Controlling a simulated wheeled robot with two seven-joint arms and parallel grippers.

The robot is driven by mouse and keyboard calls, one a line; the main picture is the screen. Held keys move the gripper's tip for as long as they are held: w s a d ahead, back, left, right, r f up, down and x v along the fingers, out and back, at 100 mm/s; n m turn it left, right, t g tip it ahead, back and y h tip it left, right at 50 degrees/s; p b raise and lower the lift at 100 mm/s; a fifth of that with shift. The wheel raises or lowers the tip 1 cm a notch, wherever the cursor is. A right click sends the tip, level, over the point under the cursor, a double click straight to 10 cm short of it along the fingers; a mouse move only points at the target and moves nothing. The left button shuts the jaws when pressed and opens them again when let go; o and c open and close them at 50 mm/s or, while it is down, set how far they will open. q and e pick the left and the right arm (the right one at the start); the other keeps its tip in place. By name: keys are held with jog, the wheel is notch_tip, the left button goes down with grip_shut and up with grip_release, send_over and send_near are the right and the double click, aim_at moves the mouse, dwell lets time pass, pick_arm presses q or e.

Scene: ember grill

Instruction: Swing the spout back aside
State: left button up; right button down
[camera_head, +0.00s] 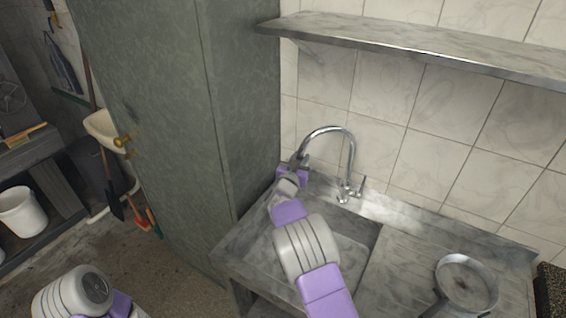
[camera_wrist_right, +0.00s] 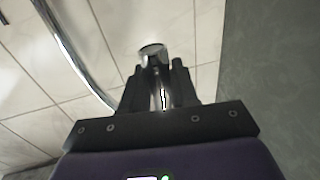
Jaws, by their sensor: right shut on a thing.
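The chrome spout (camera_head: 333,129) arches up from the faucet base (camera_head: 347,190) at the back of the sink and bends over to the left. My right gripper (camera_head: 302,163) is at the spout's free left end, over the left part of the sink. In the right wrist view, my right gripper (camera_wrist_right: 157,85) is shut on the spout's end (camera_wrist_right: 153,50), which stands between the two dark fingers. The spout's curved pipe (camera_wrist_right: 72,52) runs along the left of that view. Part of my left arm shows at the lower left of the head view, but its gripper is out of view.
The sink basin (camera_head: 361,254) lies under my right arm. A frying pan (camera_head: 466,284) rests on the counter at the right. A tall green-grey cabinet (camera_head: 165,120) stands close to the left of the sink. A shelf (camera_head: 430,45) runs along the tiled wall above.

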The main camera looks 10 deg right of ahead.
pick_arm(q)
jog(key=shift+w+a+r, duration=0.1)
jog(key=shift+w+a, duration=0.15)
jog(key=shift+w, duration=0.25)
pick_arm(e)
jog(key=shift+w, duration=0.9)
jog(key=c, duration=1)
grip_release()
pick_arm(q)
jog(key=shift+f, duration=0.2)
pick_arm(e)
jog(key=v, duration=0.7)
jog(key=shift+s, duration=0.25)
jog(key=shift+a, duration=0.15)
